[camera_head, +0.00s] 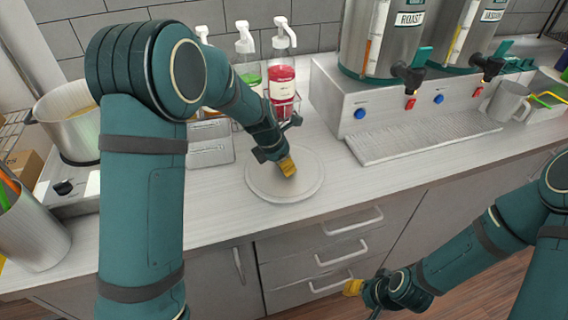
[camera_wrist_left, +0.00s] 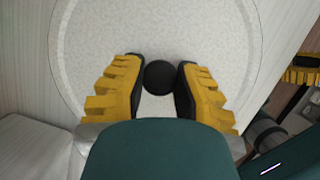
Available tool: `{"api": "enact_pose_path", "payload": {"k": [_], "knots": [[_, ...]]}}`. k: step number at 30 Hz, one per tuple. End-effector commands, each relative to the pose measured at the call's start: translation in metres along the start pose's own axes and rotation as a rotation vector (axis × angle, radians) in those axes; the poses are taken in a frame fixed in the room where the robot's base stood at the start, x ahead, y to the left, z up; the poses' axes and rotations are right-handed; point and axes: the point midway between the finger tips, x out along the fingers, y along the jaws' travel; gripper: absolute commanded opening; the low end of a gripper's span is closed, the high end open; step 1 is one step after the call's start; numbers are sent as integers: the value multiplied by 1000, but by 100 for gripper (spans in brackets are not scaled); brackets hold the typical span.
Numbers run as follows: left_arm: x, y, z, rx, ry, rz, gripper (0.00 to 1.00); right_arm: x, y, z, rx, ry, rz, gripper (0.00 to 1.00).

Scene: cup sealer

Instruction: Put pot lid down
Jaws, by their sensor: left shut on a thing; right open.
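The pot lid (camera_head: 257,184) is a round, pale grey disc at the middle of the counter, level and at or just above its surface; I cannot tell whether it touches. My left gripper (camera_head: 288,168) is over it, shut on its knob. In the left wrist view the lid (camera_wrist_left: 160,30) fills the upper middle, and its black knob (camera_wrist_left: 159,77) sits between the yellow fingers of the left gripper (camera_wrist_left: 159,80). The fingers hide part of the knob in the head view. My right gripper (camera_head: 353,288) is open and empty, low in front of the drawers.
A steel pot (camera_head: 72,124) without a cover stands on a stove at the left, beside a container with straws (camera_head: 32,232). Pump bottles (camera_head: 282,75) stand behind the lid. Drink dispensers (camera_head: 383,40) with a drip tray (camera_head: 424,138) are at the right. Counter right of the lid is clear.

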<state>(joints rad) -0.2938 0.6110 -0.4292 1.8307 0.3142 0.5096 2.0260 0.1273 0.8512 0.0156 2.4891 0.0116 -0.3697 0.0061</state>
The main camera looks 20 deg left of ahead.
Motion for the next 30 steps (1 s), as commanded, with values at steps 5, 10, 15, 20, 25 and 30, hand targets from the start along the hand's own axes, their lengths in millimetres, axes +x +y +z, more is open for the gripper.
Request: {"api": "enact_pose_path", "payload": {"k": [5,10,15,20,25,30], "knots": [[2,0,-1,0,0,0,46,0,0,0,0,0,0,47],[2,0,-1,0,0,0,52,0,0,0,0,0,0,47],[1,0,0,0,0,0,52,0,0,0,0,0,0,47],[-12,0,1,0,-1,0,52,-3,-1,-1,1,3,0,47],[-45,0,2,1,-3,2,52,-10,-4,-4,3,9,1,47],[-80,0,2,0,-3,1,52,-17,-6,-8,4,15,1,47]]}}
